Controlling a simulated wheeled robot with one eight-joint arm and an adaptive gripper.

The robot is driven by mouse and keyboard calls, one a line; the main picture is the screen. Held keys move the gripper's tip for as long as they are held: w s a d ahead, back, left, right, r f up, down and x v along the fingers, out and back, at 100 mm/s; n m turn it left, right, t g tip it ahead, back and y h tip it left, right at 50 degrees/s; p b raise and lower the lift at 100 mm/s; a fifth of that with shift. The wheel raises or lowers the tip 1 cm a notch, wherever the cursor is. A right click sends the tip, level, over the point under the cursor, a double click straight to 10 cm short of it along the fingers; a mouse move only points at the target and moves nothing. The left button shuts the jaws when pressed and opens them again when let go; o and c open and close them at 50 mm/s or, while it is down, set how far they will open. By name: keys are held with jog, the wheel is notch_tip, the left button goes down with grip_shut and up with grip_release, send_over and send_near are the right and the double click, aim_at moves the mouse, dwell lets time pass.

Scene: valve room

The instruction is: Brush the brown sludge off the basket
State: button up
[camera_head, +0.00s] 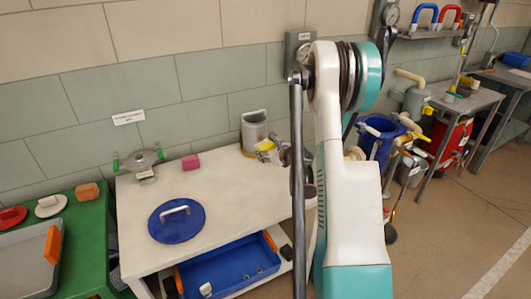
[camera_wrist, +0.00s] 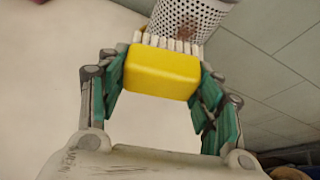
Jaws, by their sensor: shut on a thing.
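The basket (camera_wrist: 188,18) is a perforated pale metal cylinder at the top of the wrist view. In the head view it stands on the white table (camera_head: 222,178) near the wall. My gripper (camera_wrist: 161,80) is shut on a yellow brush (camera_wrist: 163,70) with white bristles pointing toward the basket. The bristles are at the basket's near lower side; I cannot tell whether they touch. In the head view the brush (camera_head: 265,146) shows beside the basket, partly behind my arm.
A blue lid (camera_head: 176,221), a pink block (camera_head: 190,162) and a metal fitting with green ends (camera_head: 140,162) lie on the table. A blue tray (camera_head: 225,272) sits below. A green table (camera_head: 88,240) stands left.

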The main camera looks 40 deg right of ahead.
jog(key=shift+s+d+f+m+h, duration=0.1)
jog(key=shift+d+f+m+h, duration=0.1)
jog(key=shift+d+m+h, duration=0.25)
jog(key=shift+d, duration=0.15)
jog(key=shift+w+d, duration=0.25)
jog(key=shift+w, duration=0.7)
jog(key=shift+w+d, duration=0.2)
jog(key=shift+w, duration=0.75)
jog(key=shift+w+d, duration=0.25)
jog(key=shift+w, duration=0.7)
jog(key=shift+w+d, duration=0.2)
jog(key=shift+w, duration=0.75)
